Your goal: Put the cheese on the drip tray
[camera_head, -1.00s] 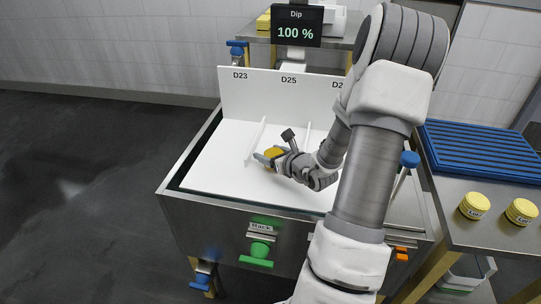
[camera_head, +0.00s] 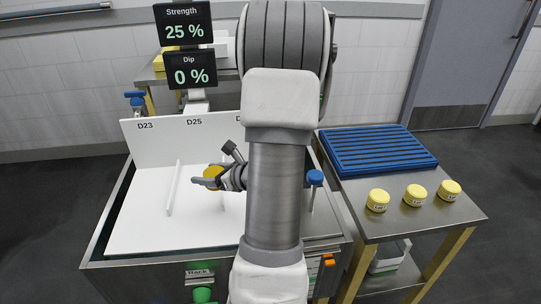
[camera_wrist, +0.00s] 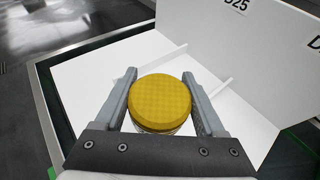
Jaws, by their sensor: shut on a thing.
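The cheese (camera_wrist: 160,103) is a round yellow disc with a pale lower side, held between the two fingers of my gripper (camera_wrist: 162,95) in the wrist view. In the head view the cheese (camera_head: 212,173) shows at the tip of my gripper (camera_head: 210,178), above the white slotted rack board of the metal vat. I cannot tell whether the cheese touches the board. The drip tray (camera_head: 375,150), a blue ribbed slab, lies on the metal table at the right, well apart from my gripper.
Several yellow labelled cheeses, one of them here (camera_head: 417,192), stand on the table in front of the drip tray. The rack board (camera_head: 140,225) has upright dividers and a back panel marked D23 and D25. A blue-knobbed post (camera_head: 315,178) stands at the vat's right side.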

